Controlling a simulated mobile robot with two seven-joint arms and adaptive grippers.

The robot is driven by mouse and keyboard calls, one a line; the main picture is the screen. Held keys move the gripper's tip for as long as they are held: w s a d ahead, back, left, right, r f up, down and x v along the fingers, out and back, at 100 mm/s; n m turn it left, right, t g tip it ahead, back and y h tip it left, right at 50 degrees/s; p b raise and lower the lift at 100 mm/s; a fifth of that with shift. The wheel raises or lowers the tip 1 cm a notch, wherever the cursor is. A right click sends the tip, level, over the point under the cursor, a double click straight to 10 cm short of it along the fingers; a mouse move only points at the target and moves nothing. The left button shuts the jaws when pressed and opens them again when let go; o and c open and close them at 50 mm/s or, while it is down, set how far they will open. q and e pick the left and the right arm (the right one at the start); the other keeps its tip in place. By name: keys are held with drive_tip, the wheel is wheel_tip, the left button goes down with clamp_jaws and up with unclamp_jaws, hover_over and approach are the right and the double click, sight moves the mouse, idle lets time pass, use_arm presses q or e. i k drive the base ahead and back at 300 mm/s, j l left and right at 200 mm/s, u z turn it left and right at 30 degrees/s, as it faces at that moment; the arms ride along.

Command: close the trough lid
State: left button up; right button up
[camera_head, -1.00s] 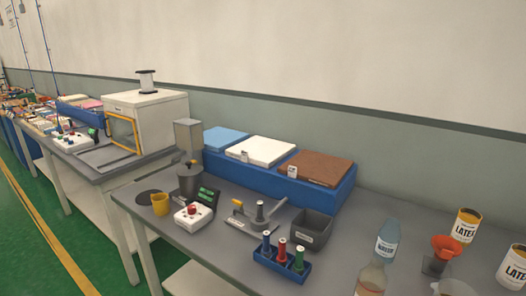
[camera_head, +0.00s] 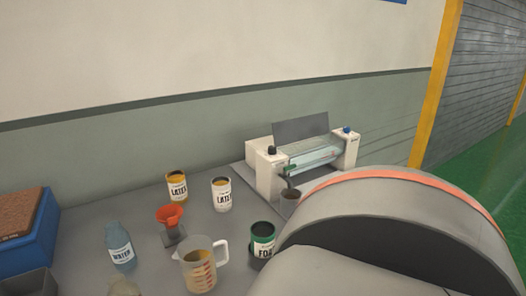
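A white machine with a trough (camera_head: 314,160) stands at the back right of the table in the head view. The trough looks clear and lies between two white end blocks, each with a knob on top. A flat dark grey panel (camera_head: 301,128), which looks like the lid, stands raised and tilted behind the trough, so the trough is open at the top. Neither of my grippers is in view. A large grey rounded link of mine fills the lower right and hides the table in front of the machine.
A blue block (camera_head: 38,243) is at far left.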

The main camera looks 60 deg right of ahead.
sight(288, 132)
drive_tip(key=z, duration=2.35)
drive_tip(key=i+l, duration=0.2)
drive_tip(key=l, duration=0.3)
drive_tip(key=i+l, duration=0.15)
drive_tip(key=l, duration=0.35)
drive_tip(key=i+l+u, duration=0.1)
drive_tip(key=l, duration=0.4)
drive_tip(key=i+l, duration=0.25)
drive_tip(key=l, duration=0.25)
drive_tip(key=i+l, duration=0.2)
drive_tip(key=l, duration=0.3)
drive_tip(key=i+l+u, duration=0.1)
drive_tip(key=l, duration=0.4)
drive_tip(key=i+l, duration=0.2)
drive_tip(key=l, duration=0.3)
drive_tip(key=i+l, duration=0.15)
drive_tip(key=l, duration=0.4)
drive_tip(key=u, duration=0.05)
